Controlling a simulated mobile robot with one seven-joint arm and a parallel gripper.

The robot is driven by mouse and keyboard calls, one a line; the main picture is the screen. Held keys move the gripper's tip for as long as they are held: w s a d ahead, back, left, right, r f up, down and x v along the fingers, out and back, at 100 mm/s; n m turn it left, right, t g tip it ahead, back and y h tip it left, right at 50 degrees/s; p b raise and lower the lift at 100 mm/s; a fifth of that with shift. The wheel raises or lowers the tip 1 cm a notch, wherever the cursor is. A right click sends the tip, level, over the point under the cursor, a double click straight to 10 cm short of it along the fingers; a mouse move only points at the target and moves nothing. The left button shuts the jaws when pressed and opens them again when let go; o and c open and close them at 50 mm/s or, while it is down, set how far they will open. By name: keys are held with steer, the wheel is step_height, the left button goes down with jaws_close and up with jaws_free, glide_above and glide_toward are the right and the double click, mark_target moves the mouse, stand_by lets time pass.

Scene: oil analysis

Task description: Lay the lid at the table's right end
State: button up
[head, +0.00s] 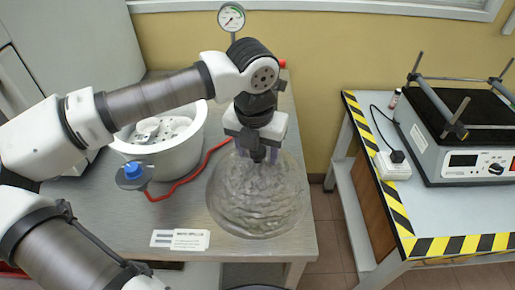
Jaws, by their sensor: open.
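The lid (262,215) is a clear, round, see-through disc. It lies at the right end of the grey metal table (200,248), close to the table's right edge. My gripper (259,156) is open and points down over the back part of the lid. The fingertips overlap the lid in the picture; I cannot tell whether they touch it. The part of the lid behind the gripper is hidden.
A white pot (168,150) stands left of the lid, with a blue-capped valve (133,171) and a red hose (187,180). A gauge (231,17) rises behind. Labels (180,239) lie in front. Across a floor gap, a striped bench (400,222) carries a shaker (460,130).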

step_height(320, 180, up, 12)
steer(key=s+b, duration=0.1)
steer(key=shift+s+a, duration=0.2)
steer(key=shift+a, duration=0.05)
steer(key=shift+d+r, duration=0.1)
stand_by(0.4)
